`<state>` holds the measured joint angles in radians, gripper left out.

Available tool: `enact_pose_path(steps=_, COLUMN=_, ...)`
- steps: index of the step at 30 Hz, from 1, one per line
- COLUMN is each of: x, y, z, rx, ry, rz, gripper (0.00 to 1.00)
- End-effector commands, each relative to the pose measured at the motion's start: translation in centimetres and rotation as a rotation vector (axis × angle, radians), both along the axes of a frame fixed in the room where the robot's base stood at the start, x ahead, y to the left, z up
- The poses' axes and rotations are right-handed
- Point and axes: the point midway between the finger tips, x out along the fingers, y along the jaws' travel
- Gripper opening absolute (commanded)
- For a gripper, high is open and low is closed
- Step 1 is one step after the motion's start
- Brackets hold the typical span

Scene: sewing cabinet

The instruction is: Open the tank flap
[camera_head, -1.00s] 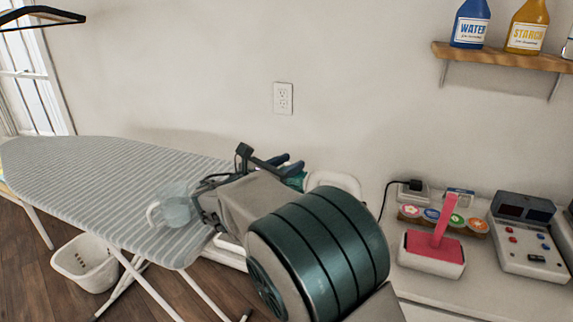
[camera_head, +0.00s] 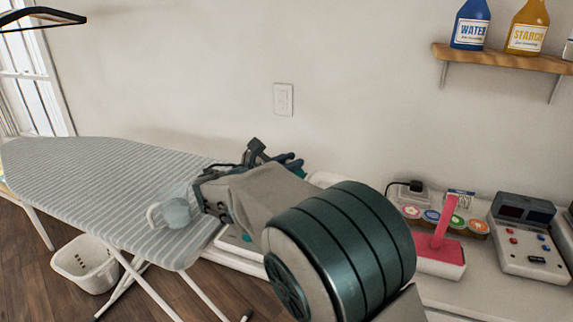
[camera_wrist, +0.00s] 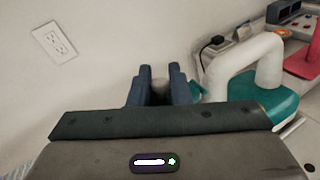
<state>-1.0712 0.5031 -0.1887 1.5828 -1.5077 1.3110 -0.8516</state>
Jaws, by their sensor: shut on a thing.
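The iron has a white handle (camera_wrist: 240,62) and a teal body (camera_wrist: 270,106), at the right of the wrist view. In the head view it is mostly hidden behind my arm. My gripper also shows in the head view (camera_head: 292,162), close to the wall behind the counter.
A clear cup (camera_head: 177,212) stands on the striped ironing board (camera_head: 100,175), beside my wrist. A pink-handled pad (camera_head: 440,258), several thread spools (camera_head: 445,219) and a control box (camera_head: 528,240) are to the right. A wall outlet (camera_head: 284,99) is behind.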

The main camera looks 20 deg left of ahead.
Motion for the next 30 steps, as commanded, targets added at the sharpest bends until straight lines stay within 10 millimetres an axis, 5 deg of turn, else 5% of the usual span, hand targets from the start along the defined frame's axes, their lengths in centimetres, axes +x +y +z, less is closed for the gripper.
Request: enact_pose_path(steps=30, x=-0.3, y=-4.1, z=1.5, rx=0.945, ry=-0.084, rz=-0.003, gripper=0.00)
